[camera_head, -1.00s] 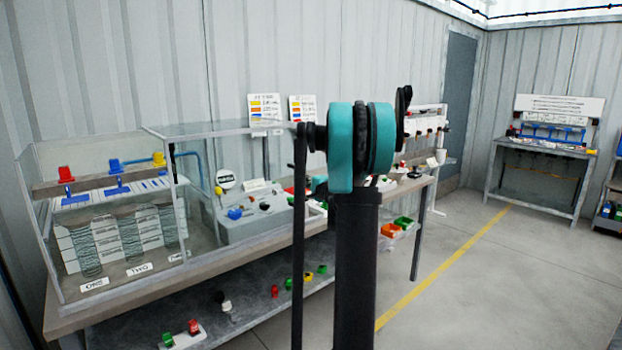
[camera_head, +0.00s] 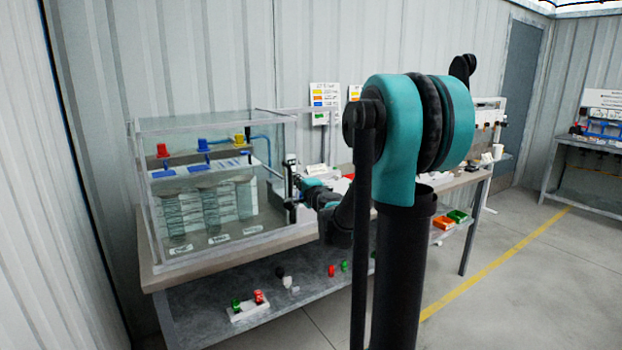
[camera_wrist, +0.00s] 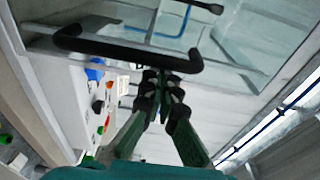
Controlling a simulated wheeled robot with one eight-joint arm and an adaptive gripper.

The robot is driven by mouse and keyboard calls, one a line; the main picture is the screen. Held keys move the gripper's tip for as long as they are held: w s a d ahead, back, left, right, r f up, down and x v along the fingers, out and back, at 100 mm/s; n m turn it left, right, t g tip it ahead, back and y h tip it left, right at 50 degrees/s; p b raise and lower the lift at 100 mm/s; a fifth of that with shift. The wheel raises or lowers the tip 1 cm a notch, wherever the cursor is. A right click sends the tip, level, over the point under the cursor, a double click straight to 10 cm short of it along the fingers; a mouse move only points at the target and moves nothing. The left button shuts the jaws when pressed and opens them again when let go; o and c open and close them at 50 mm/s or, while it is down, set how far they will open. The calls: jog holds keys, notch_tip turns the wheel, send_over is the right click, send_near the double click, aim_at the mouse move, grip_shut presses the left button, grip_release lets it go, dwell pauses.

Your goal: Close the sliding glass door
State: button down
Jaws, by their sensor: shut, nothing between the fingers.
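The glass case (camera_head: 215,125) stands on the left end of the workbench, with red, blue and yellow parts and ribbed cylinders inside. In the wrist view, a framed glass pane (camera_wrist: 225,55) carries a black bar handle (camera_wrist: 125,48). My gripper (camera_wrist: 163,80) is shut and empty, its fingertips close to the handle; I cannot tell whether they touch it. In the head view my gripper (camera_head: 290,188) is at the right end of the case, small and partly merged with dark parts there. How far the door stands open is unclear.
My arm hides part of the bench. Small red, green and white parts lie on the lower shelf (camera_head: 210,318). Orange and green bins (camera_head: 443,222) are at the bench's right. The wall is close on the left; the floor (camera_head: 520,290) at right is clear.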

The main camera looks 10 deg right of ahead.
jog(key=shift+s+a, duration=0.3)
jog(key=shift+a, duration=0.5)
jog(key=shift+s+a, duration=0.25)
jog(key=shift+a, duration=0.6)
